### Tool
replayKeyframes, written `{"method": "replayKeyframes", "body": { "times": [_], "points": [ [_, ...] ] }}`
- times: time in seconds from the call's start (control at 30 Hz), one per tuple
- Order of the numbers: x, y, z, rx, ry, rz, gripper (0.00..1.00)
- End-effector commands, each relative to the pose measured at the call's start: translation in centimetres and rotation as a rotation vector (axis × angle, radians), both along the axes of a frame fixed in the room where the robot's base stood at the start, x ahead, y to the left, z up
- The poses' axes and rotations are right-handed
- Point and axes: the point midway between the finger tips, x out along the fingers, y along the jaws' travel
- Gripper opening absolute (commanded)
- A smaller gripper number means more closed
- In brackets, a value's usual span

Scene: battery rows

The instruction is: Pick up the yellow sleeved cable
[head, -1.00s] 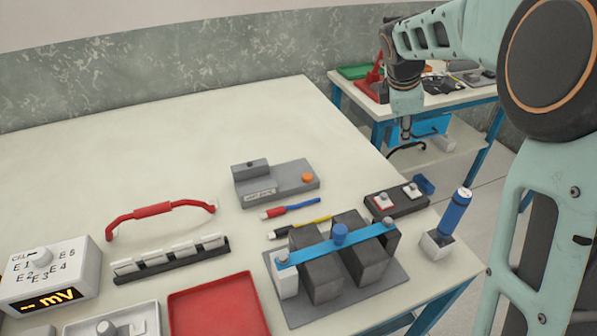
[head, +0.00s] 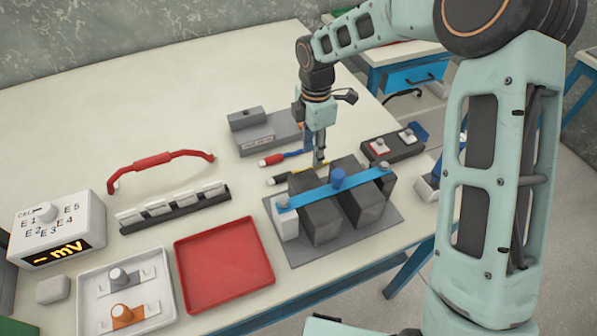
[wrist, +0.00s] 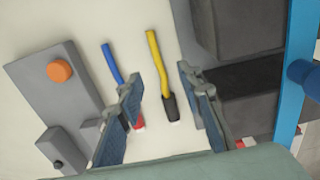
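The yellow cable with a black sleeved end lies on the white table, behind the battery block; its black end (head: 279,180) shows in the head view, and my gripper partly hides the rest. In the wrist view the yellow cable (wrist: 157,62) runs between my two blue-padded fingers, black end towards me. My gripper (wrist: 160,78) is open, pointing down over the cable, with clear gaps on both sides. In the head view my gripper (head: 319,163) is close to the cable's yellow part. I cannot tell its exact height.
A blue cable with a red end (head: 272,160) lies close beside, behind the yellow one. The battery block with a blue bar (head: 338,188) stands just in front. A grey fixture with an orange button (wrist: 60,70) is behind. A red tray (head: 225,292) lies front left.

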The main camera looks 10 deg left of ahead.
Motion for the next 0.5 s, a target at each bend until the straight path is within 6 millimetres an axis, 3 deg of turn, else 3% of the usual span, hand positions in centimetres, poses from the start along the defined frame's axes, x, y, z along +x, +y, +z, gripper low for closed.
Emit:
{"method": "replayKeyframes", "body": {
  "times": [0.33,0.5],
  "points": [
    [0.2,0.0,-4.4,-0.001,0.003,0.000,0.33],
    [0.2,0.0,-5.2,0.000,0.000,-0.001,0.33]
  ]
}}
